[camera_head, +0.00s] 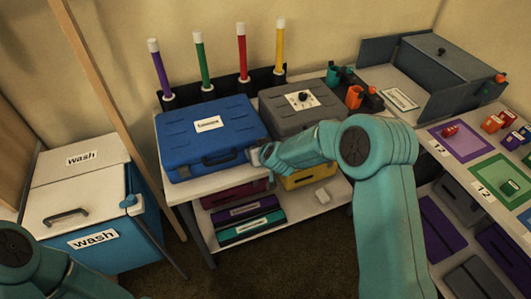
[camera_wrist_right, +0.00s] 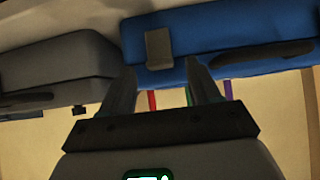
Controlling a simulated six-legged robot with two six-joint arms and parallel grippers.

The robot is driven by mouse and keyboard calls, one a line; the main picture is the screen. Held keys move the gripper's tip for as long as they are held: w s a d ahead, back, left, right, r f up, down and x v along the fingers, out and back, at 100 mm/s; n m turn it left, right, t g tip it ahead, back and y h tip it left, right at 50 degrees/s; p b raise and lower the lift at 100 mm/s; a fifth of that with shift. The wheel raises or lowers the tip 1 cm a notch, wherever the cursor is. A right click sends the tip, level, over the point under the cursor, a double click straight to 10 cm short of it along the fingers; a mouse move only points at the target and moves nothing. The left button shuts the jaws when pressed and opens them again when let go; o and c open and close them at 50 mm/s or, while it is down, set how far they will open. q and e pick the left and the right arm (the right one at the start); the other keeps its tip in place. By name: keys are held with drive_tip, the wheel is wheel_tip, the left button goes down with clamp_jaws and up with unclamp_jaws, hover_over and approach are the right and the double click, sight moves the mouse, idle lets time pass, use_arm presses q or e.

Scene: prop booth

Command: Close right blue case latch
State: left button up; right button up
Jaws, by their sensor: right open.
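The closed blue case (camera_head: 205,125) with a white label lies on the table at left, its dark handle (camera_head: 218,158) facing front. My right gripper (camera_head: 257,156) is at the front right corner of the case and hides the right latch in the head view. The right wrist view shows the blue case (camera_wrist_right: 220,38) upside down, with the grey latch (camera_wrist_right: 158,48) on its face. The right gripper (camera_wrist_right: 162,65) is open and empty, its fingertips spread on either side of the latch. I cannot tell whether the latch is flipped up or down. My left gripper is out of view.
A grey case (camera_head: 297,108) stands right beside the blue case; it also shows in the right wrist view (camera_wrist_right: 55,65). Colored tubes (camera_head: 202,62) stand behind. A lower shelf holds more cases (camera_head: 245,211). A wash bin (camera_head: 75,205) stands at left.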

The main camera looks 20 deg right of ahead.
drive_tip(key=v, duration=1.5)
drive_tip(key=shift+w+a, duration=0.1)
drive_tip(key=shift+w, duration=0.05)
drive_tip(key=s+a+f+g+y, duration=0.1)
drive_tip(key=s+f+g, duration=0.2)
drive_tip(key=s+f, duration=0.5)
drive_tip(key=s+a+f+g, duration=0.1)
drive_tip(key=s+f+g, duration=0.3)
drive_tip(key=f, duration=0.9)
drive_tip(key=s+a+f+m+g+y, duration=0.1)
drive_tip(key=s+a+f, duration=0.1)
drive_tip(key=s, duration=0.5)
drive_tip(key=s+a+f+m+g+y, duration=0.1)
drive_tip(key=s+a+f, duration=0.1)
drive_tip(key=s, duration=0.4)
drive_tip(key=shift+s+a+g+y, duration=0.3)
drive_tip(key=shift+s+a, duration=0.1)
drive_tip(key=shift+a, duration=0.3)
